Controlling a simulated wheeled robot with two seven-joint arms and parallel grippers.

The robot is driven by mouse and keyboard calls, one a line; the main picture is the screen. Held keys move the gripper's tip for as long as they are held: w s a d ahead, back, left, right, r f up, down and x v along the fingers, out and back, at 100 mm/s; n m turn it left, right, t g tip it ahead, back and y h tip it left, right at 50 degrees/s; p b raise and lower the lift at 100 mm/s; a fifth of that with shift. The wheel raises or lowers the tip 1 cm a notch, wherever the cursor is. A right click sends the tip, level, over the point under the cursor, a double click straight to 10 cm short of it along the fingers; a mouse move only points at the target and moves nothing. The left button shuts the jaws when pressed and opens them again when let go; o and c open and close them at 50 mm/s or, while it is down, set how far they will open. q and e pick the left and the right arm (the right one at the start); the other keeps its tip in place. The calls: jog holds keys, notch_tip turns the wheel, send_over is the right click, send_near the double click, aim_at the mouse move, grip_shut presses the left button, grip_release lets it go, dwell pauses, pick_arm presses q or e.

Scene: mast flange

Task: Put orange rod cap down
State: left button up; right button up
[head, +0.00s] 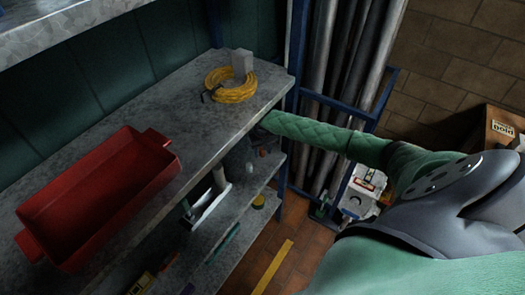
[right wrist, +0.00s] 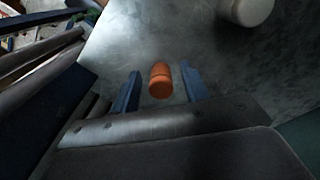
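The orange rod cap (right wrist: 160,80) is a small orange cylinder on a grey metal shelf in the right wrist view. My right gripper (right wrist: 158,84) has its two blue fingers apart, one on each side of the cap. A narrow gap shows between the cap and each finger, so the gripper looks open around it. In the head view my right arm reaches in below the upper grey shelf board, and the gripper itself is mostly hidden there. I cannot make out the cap clearly in the head view. My left gripper is not in view.
A red tray (head: 95,200) and a yellow cable coil (head: 230,85) sit on the upper shelf (head: 160,105). A white rounded object (right wrist: 246,10) stands beyond the cap. Several pipes (head: 345,60) stand in a blue rack beside the shelf. Lower shelves hold small items.

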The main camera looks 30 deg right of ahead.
jog(key=shift+r, duration=0.25)
jog(key=shift+r+b, duration=0.35)
notch_tip(320, 180, up, 6)
jog(key=shift+r+b, duration=0.25)
jog(key=shift+b, duration=0.7)
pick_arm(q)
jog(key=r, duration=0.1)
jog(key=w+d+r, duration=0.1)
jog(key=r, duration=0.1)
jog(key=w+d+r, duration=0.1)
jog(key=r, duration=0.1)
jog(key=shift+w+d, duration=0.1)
